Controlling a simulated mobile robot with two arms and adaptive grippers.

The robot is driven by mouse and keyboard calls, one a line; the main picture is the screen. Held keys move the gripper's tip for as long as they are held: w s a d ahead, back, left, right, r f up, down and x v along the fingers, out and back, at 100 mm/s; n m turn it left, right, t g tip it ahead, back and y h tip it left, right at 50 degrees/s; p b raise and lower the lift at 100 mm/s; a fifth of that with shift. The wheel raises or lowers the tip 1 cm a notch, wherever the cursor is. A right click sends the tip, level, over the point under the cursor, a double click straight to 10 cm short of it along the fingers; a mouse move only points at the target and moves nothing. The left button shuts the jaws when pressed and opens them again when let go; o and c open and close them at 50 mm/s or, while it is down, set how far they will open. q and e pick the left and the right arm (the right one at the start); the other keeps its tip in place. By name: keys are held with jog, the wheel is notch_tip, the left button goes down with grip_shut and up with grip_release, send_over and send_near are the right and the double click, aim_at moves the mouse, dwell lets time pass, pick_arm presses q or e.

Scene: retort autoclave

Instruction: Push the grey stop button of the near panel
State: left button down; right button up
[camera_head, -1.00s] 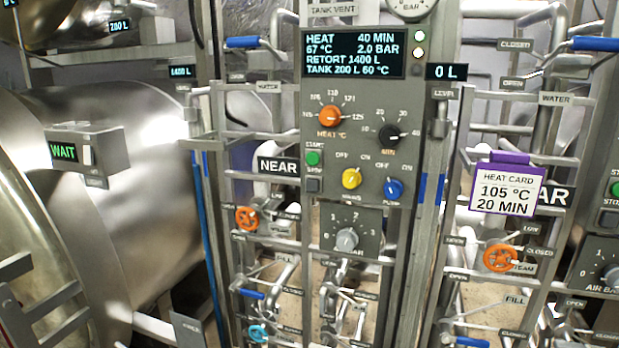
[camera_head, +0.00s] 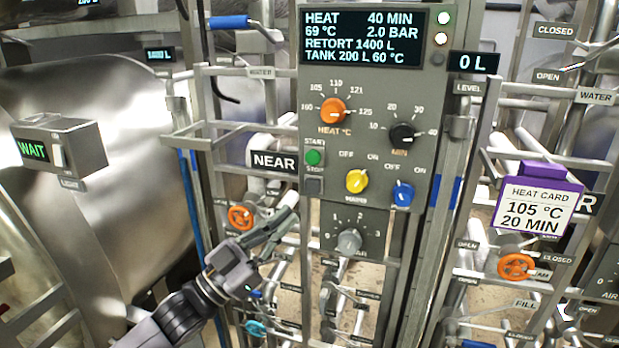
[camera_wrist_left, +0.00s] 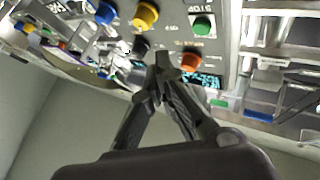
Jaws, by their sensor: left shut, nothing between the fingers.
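The near panel (camera_head: 375,110) is a grey upright plate beside the "NEAR" sign (camera_head: 274,162). Its square grey stop button (camera_head: 314,186) sits at the left edge, just below the green start button (camera_head: 313,157). My left gripper (camera_head: 291,203) comes up from the lower left, its fingers shut and empty, with the tips a little left of and below the stop button in the head view. In the left wrist view the shut fingertips (camera_wrist_left: 160,58) point toward the panel, and the green button (camera_wrist_left: 202,25) shows above and to their right. My right gripper is not in view.
An orange heat knob (camera_head: 332,111), a black minutes knob (camera_head: 401,134), a yellow knob (camera_head: 357,181) and a blue knob (camera_head: 402,194) share the panel. A grey dial (camera_head: 348,241) sits below. Rails and an orange valve wheel (camera_head: 241,217) surround my gripper.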

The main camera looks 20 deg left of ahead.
aim_at(313, 186)
pick_arm(q)
jog(key=shift+s+d+r+h, duration=0.2)
jog(key=shift+s+r+h, duration=0.15)
jog(key=shift+r, duration=0.25)
jog(key=shift+g, duration=0.3)
jog(key=shift+w+d+b, duration=0.1)
jog(key=shift+w+b, duration=0.45)
jog(key=shift+w, duration=3.9)
jog(key=shift+w, duration=0.4)
